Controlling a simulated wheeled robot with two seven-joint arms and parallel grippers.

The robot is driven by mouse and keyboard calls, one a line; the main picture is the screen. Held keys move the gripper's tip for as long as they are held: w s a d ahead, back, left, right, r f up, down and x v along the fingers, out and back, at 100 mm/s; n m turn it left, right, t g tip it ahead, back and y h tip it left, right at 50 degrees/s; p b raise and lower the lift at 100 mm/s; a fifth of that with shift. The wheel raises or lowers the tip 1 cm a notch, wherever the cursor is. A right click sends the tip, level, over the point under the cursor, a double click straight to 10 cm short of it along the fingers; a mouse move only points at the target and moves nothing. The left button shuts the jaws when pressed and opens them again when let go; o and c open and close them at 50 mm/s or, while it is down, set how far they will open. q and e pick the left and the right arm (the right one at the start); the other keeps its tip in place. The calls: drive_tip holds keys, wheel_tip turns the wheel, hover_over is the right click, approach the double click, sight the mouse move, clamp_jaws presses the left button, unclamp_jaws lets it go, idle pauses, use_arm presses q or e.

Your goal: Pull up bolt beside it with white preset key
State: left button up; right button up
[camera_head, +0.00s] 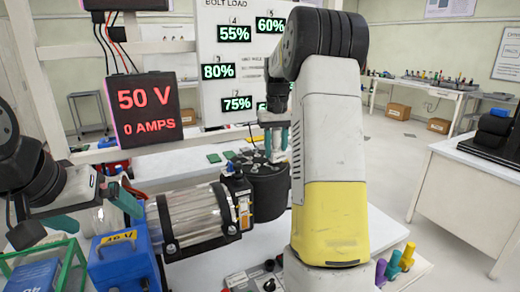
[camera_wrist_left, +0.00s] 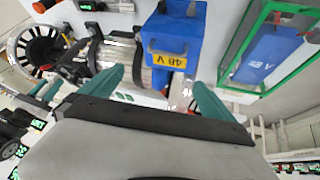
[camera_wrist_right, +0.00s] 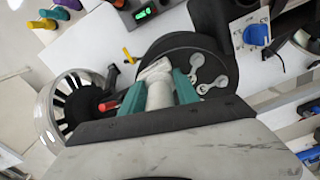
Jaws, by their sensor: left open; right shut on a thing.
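My right gripper (camera_head: 277,142) is shut on a white key (camera_wrist_right: 160,94), directly over the black round flange (camera_head: 262,188). In the right wrist view the key stands between the teal fingertips over the black disc (camera_wrist_right: 160,45). Silver bolts (camera_wrist_right: 197,60) show on the disc beside the key. The key's lower end is hidden, so I cannot tell whether it sits on a bolt. My left gripper (camera_head: 95,212) is open and empty, near the blue 48 V box (camera_head: 122,262); its teal fingers also show apart in the left wrist view (camera_wrist_left: 155,90).
A bolt load board (camera_head: 237,60) shows 55%, 60%, 80% and 75%; part is hidden by my right arm. A display (camera_head: 145,108) reads 50 V, 0 AMPS. A clear-walled cylinder (camera_head: 192,217) adjoins the flange. Purple, teal and yellow keys (camera_head: 393,266) stand at the front right.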

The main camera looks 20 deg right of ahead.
drive_tip(key=shift+f, duration=1)
idle(1.1)
drive_tip(key=shift+r, duration=3.6)
